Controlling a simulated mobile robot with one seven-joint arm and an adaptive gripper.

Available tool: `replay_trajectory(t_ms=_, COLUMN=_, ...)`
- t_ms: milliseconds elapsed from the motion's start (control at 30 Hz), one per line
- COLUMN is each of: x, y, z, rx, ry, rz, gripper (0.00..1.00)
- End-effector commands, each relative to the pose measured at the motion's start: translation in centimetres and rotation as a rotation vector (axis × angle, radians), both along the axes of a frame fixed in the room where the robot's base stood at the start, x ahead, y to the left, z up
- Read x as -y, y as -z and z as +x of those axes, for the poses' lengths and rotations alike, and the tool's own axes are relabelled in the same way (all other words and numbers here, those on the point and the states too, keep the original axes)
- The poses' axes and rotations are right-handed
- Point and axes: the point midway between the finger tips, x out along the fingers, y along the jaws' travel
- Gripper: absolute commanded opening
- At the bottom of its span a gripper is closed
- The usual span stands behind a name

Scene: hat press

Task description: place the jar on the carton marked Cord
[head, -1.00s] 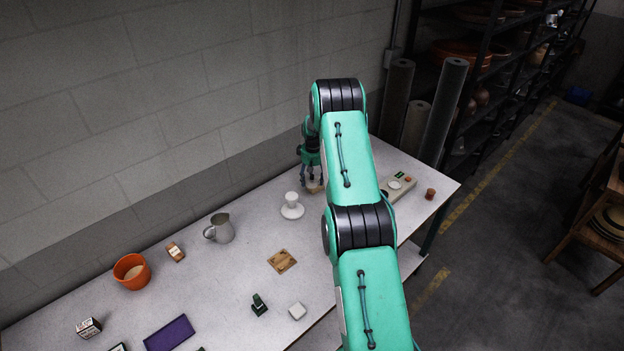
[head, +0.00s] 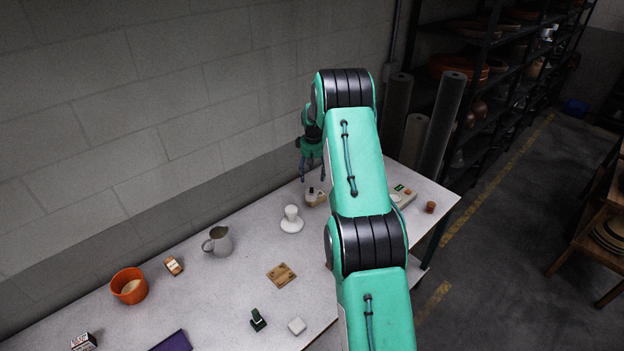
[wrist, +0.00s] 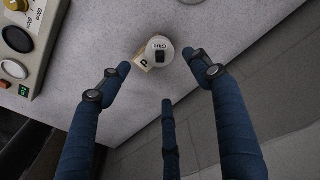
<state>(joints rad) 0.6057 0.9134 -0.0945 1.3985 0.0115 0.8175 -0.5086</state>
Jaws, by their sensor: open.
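The jar (wrist: 163,46) shows from above in the wrist view as a pale round top with dark lettering and a black square. A tan carton (wrist: 142,63) sticks out from under its edge, with only the letter "d" readable. The jar appears to sit on the carton, off centre, though their contact is hidden. In the head view they are one small pale shape (head: 316,199) with a dark top. My gripper (head: 312,178) is open and empty above them. In the wrist view its fingers (wrist: 158,72) are spread, clear of the jar.
A control box (wrist: 28,40) with knobs lies to the left in the wrist view. In the head view, a white stand (head: 291,222), a metal pitcher (head: 219,242), a wooden piece (head: 281,275) and an orange pot (head: 129,286) share the table. The wall runs close behind.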

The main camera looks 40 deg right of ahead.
Motion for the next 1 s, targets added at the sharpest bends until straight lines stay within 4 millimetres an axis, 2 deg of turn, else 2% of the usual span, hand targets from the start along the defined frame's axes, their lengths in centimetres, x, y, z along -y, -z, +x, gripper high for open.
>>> replay_trajectory(t_ms=767, x=-0.1, y=-0.6, z=0.0, rx=0.001, ry=0.000, rz=0.000, gripper=0.63)
replay_trajectory(t_ms=867, x=-0.5, y=-1.3, z=0.0, rx=0.004, ry=-0.001, rz=-0.002, gripper=0.63)
replay_trajectory(t_ms=1000, x=-1.9, y=-3.4, z=0.2, rx=0.012, ry=-0.005, rz=-0.007, gripper=0.63)
